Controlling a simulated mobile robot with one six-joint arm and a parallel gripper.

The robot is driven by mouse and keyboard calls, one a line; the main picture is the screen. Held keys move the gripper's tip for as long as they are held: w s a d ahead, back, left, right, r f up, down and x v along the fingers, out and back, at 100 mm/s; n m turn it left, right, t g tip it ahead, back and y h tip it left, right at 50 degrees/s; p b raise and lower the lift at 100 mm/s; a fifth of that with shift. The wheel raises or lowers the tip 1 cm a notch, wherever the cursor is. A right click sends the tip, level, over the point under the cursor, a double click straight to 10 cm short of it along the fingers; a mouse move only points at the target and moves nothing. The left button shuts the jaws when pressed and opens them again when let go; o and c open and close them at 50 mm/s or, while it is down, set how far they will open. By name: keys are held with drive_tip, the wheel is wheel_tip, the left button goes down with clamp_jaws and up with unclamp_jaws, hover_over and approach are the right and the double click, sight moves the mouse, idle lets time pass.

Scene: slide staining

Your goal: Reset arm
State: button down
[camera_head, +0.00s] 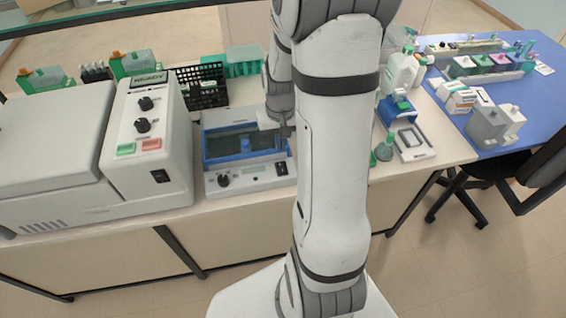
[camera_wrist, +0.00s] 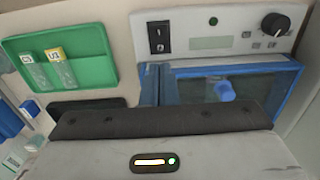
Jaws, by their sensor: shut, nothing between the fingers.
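My arm rises through the middle of the head view, and its end is bent down behind the upper link. My gripper (camera_head: 268,120) is partly hidden there, above the blue-framed device (camera_head: 248,178) with a dark window. It is shut and holds nothing. A green tray (camera_wrist: 92,72) with two labelled slides shows at upper left.
A large white machine (camera_head: 150,140) marked READY stands left of the device. Black and green racks (camera_head: 245,62) are behind. Bottles (camera_head: 402,70) and a small blue instrument (camera_head: 398,108) stand right of my arm. A blue table (camera_head: 545,85) with boxes and a chair is far right.

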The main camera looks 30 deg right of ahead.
idle(0.5)
drive_tip(key=s+a+r+n+t+b, duration=0.3)
drive_tip(key=s+a+r, duration=0.8)
drive_tip(key=s+r, duration=0.1)
drive_tip(key=shift+s+a+r+b, duration=0.3)
drive_tip(key=shift+s+a+r, duration=0.1)
drive_tip(key=shift+r, duration=0.2)
